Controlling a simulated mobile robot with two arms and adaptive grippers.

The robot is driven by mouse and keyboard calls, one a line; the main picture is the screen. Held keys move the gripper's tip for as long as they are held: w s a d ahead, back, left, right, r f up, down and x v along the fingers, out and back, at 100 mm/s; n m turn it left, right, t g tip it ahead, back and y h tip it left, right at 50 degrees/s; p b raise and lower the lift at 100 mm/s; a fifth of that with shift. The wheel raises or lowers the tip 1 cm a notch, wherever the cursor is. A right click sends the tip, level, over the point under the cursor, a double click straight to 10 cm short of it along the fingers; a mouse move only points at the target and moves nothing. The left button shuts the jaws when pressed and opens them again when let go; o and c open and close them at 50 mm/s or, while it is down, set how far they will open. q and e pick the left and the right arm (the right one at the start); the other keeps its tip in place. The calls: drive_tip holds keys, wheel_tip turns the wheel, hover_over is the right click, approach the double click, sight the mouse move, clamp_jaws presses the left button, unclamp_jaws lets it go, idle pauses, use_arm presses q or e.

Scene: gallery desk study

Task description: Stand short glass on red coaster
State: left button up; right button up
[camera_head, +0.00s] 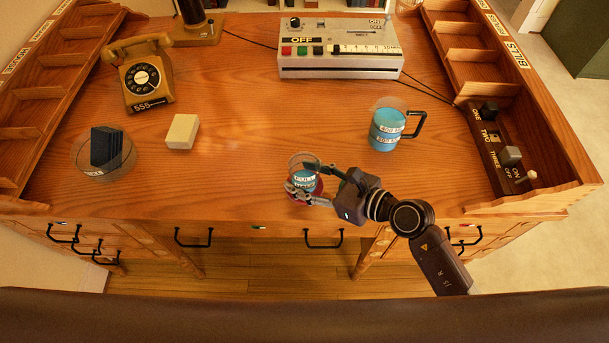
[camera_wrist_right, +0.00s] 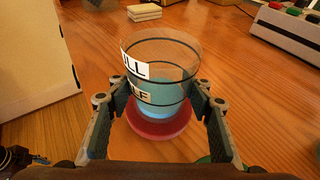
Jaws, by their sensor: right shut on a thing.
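A short clear glass (camera_head: 304,167) with blue liquid and white labels stands upright near the desk's front edge, at the middle. My right gripper (camera_head: 309,184) is shut on it, with one finger on each side, as the right wrist view shows the glass (camera_wrist_right: 160,62) between the fingers. The red coaster (camera_wrist_right: 160,134) lies directly under the glass, its rim showing around the base; in the head view it is mostly hidden by glass and fingers. I cannot tell whether the glass base touches the coaster.
A blue-filled mug (camera_head: 385,130) stands to the right. A glass bowl (camera_head: 122,163) with a dark block and a cream block (camera_head: 182,131) lie to the left. A telephone (camera_head: 146,80) and a switch box (camera_head: 340,65) stand farther back. The desk's centre is clear.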

drive_tip(key=shift+f, duration=0.1)
drive_tip(key=o, duration=1.3)
drive_tip(key=shift+o, duration=0.2)
drive_tip(key=shift+r, duration=0.3)
drive_tip(key=v, duration=0.5)
drive_tip(key=b+v, duration=0.1)
drive_tip(key=v, duration=0.4)
drive_tip(key=shift+s+d+f, duration=0.1)
drive_tip(key=shift+s+d, duration=0.15)
drive_tip(key=shift+d, duration=0.15)
drive_tip(key=shift+s+d+r+b, duration=0.3)
drive_tip(key=shift+d+r, duration=0.05)
drive_tip(key=shift+d, duration=0.05)
